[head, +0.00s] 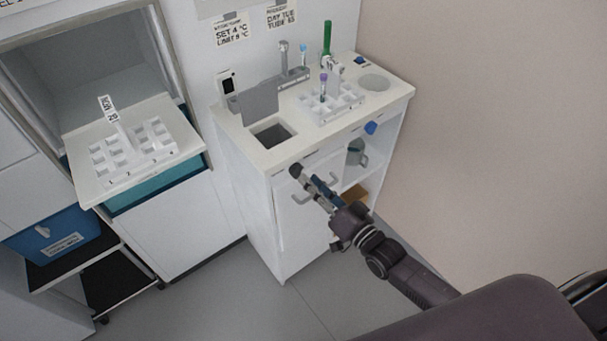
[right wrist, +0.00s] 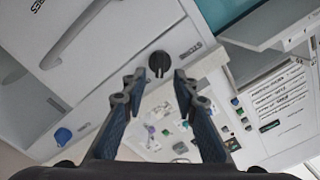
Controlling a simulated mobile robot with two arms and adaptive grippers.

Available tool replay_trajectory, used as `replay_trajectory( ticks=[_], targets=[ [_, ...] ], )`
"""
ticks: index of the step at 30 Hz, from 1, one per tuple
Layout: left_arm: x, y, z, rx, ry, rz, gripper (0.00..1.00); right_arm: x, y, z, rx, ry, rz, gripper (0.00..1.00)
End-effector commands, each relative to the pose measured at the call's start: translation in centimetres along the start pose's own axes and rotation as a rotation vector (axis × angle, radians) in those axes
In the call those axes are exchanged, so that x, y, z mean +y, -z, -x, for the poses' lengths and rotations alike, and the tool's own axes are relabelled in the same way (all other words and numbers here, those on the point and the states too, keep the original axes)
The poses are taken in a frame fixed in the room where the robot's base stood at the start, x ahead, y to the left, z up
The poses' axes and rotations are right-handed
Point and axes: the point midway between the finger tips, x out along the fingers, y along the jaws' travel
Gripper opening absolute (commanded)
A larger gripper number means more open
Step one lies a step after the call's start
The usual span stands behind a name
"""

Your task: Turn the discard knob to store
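The discard knob is a round black knob (head: 296,170) on the front of the white cabinet, just under its top. In the right wrist view the knob (right wrist: 158,62) has a raised bar standing roughly upright in the picture. A small label (right wrist: 190,50) that seems to read STORE lies to its right. My right gripper (head: 311,181) is in front of the knob. In the right wrist view my right gripper (right wrist: 158,83) is open and empty, its fingertips either side of and just short of the knob, with no clear contact. My left gripper is not in view.
A cabinet door handle (head: 302,198) is just below the knob. A blue knob (head: 371,127) sits farther right. The white cabinet top (head: 258,148) carries a tube rack (head: 320,112) and a square opening (head: 272,135). Another rack (head: 130,155) stands at the left.

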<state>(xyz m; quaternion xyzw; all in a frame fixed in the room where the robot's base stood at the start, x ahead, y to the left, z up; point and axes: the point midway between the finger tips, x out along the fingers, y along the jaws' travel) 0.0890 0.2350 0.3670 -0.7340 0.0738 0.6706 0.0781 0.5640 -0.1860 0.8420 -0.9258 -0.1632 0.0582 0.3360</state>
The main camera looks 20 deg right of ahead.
Motion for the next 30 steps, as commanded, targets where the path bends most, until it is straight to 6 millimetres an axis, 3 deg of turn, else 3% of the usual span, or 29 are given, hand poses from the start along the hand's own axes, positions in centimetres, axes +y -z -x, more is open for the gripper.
replay_trajectory(
  ticks=[7, 18, 25, 30],
  targets=[
    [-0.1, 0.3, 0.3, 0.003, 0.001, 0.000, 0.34, 0.0, 0.0, -2.9, -0.001, -0.001, 0.001, 0.27],
    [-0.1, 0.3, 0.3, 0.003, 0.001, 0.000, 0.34, 0.0, -0.1, -3.4, -0.002, -0.001, 0.002, 0.27],
    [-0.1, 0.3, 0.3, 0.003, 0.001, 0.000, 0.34, 0.0, -0.1, -3.4, -0.002, -0.001, 0.002, 0.01],
    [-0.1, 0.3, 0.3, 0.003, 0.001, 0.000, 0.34, 0.0, -0.1, -3.4, -0.002, -0.001, 0.002, 0.00]
  ],
)
